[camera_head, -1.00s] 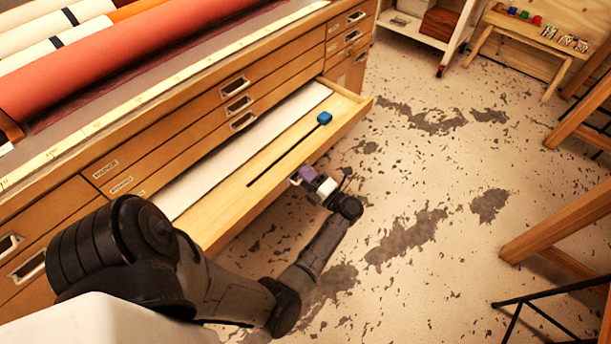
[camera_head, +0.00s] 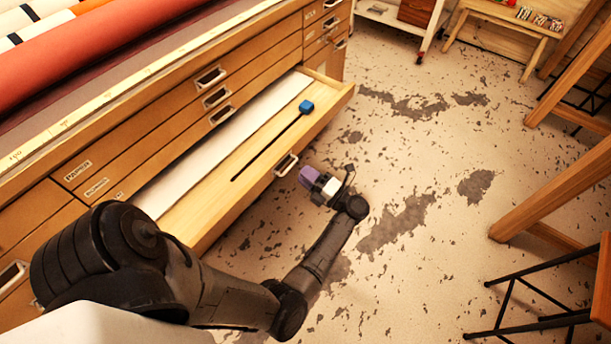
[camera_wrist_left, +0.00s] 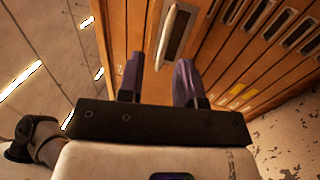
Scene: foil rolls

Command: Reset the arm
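My left gripper (camera_head: 310,178) has purple fingers and hangs in the air just in front of the open drawer's front. In the left wrist view its two fingers (camera_wrist_left: 158,75) stand apart with nothing held between them. The drawer's metal handle (camera_head: 286,165) shows clear of the fingers, and it also appears beyond them in the left wrist view (camera_wrist_left: 174,38). My left arm (camera_head: 325,250) reaches in from the lower left, bent at the elbow. My right gripper is in neither view.
The pulled-out wooden drawer (camera_head: 215,205) holds a white sheet and a blue block (camera_head: 306,107) at the end of a dark slot. Red and white rolls (camera_head: 90,50) lie on the cabinet. Wooden furniture (camera_head: 560,195) stands at right. The floor between is clear.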

